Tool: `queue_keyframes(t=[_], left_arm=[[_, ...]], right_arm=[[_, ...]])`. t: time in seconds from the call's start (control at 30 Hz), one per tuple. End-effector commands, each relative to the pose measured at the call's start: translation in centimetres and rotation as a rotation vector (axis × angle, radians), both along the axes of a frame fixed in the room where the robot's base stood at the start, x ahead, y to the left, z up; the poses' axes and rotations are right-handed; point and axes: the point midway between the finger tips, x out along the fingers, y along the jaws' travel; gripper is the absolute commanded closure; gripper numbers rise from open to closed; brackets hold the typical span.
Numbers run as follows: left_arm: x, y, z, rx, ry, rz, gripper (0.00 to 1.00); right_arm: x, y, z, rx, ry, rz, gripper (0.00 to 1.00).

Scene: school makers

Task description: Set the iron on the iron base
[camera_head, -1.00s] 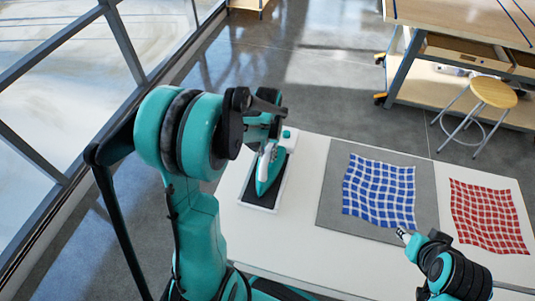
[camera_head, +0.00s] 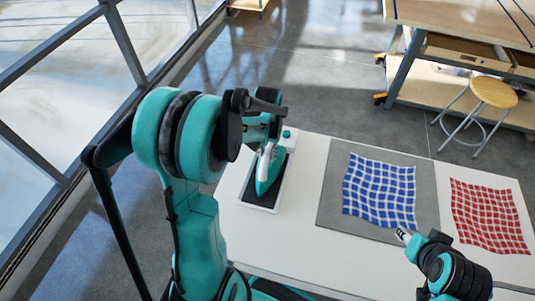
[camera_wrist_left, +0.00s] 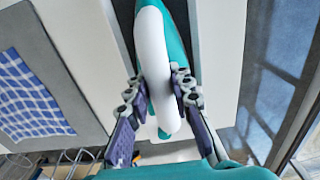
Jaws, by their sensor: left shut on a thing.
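The teal and white iron (camera_head: 264,176) is at the left end of the white table, over the iron base (camera_head: 262,195), a white-rimmed tray with a dark pad. In the left wrist view the white handle of the iron (camera_wrist_left: 153,60) lies between the fingers of my left gripper (camera_wrist_left: 160,88), which is shut on it. In the head view my left arm hides most of that gripper. I cannot tell whether the iron touches the base. My right gripper (camera_head: 403,236) is over the table's front part, apart from the iron; its fingers are too small to read.
A blue checked cloth (camera_head: 379,190) lies on a grey mat (camera_head: 330,205) mid-table. A red checked cloth (camera_head: 487,215) lies at the right. A stool (camera_head: 493,92) and a workbench (camera_head: 455,85) stand behind. Windows line the left side.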

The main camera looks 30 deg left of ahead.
Motion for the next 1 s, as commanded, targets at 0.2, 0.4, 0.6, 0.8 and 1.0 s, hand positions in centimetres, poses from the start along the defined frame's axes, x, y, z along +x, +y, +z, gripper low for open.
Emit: queue_keyframes(t=[0.2, 0.4, 0.6, 0.8, 1.0], left_arm=[[0.0, 0.0, -0.1, 0.000, 0.000, 0.000, 1.00], [0.0, 0.0, -0.5, 0.000, 0.000, 0.000, 1.00], [0.0, 0.0, -0.9, 0.000, 0.000, 0.000, 1.00], [0.0, 0.0, -1.1, 0.000, 0.000, 0.000, 0.74], [0.0, 0.0, -1.1, 0.000, 0.000, 0.000, 0.70]], right_arm=[[0.0, 0.0, -0.1, 0.000, 0.000, 0.000, 0.60], [0.0, 0.0, -0.5, 0.000, 0.000, 0.000, 0.60], [0.0, 0.0, -0.8, 0.000, 0.000, 0.000, 0.60], [0.0, 0.0, -1.0, 0.000, 0.000, 0.000, 0.60], [0.0, 0.0, -0.9, 0.000, 0.000, 0.000, 0.60]])
